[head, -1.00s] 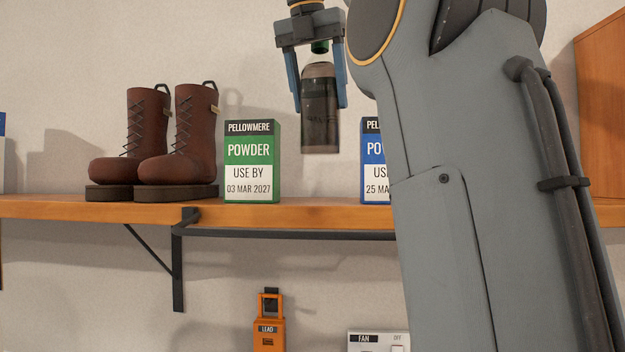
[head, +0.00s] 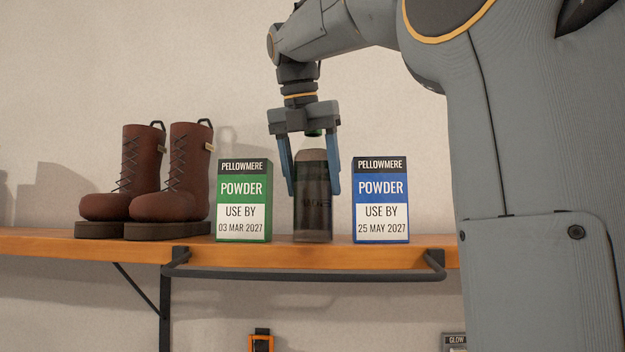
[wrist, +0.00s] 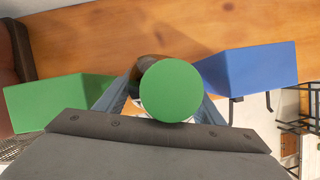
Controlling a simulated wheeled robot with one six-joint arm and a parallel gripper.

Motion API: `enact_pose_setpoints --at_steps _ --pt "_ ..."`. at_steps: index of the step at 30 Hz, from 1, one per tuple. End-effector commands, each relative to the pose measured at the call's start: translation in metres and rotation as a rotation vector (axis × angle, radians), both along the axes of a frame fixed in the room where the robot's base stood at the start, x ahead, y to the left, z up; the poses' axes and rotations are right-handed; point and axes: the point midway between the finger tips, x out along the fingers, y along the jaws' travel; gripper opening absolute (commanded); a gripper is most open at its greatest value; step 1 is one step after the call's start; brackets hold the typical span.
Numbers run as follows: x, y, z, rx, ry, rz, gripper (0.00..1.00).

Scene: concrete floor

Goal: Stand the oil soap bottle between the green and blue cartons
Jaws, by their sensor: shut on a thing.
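The dark oil soap bottle (head: 313,205) with a green cap (wrist: 172,91) is upright between the two cartons in the head view. Its base appears to be at shelf level; whether it bears on the wood I cannot tell. My gripper (head: 315,188) is shut on the bottle from above, one finger on each side. The green carton (head: 244,200) stands to its left and the blue carton (head: 381,200) to its right, with gaps between in the head view. In the wrist view the green carton (wrist: 58,101) is left and the blue carton (wrist: 248,80) right.
The wooden shelf (head: 280,256) carries all these. A pair of brown boots (head: 186,180) stands left of the green carton. A black bracket rail (head: 310,274) runs under the shelf. An orange tag (head: 261,342) hangs on the wall below.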

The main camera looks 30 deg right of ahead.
Motion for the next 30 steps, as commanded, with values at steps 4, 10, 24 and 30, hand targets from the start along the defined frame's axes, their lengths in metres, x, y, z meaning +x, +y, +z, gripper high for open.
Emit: enact_pose_setpoints --at_steps 4,10,24,30 --pt "0.000 0.000 -0.002 0.001 0.002 0.000 0.17" --pt "0.001 0.000 -0.003 0.002 0.006 0.000 0.81" --pt "-0.002 0.005 0.012 0.001 0.001 0.001 0.81" --pt "-0.010 0.015 0.044 0.001 0.001 0.001 0.81"
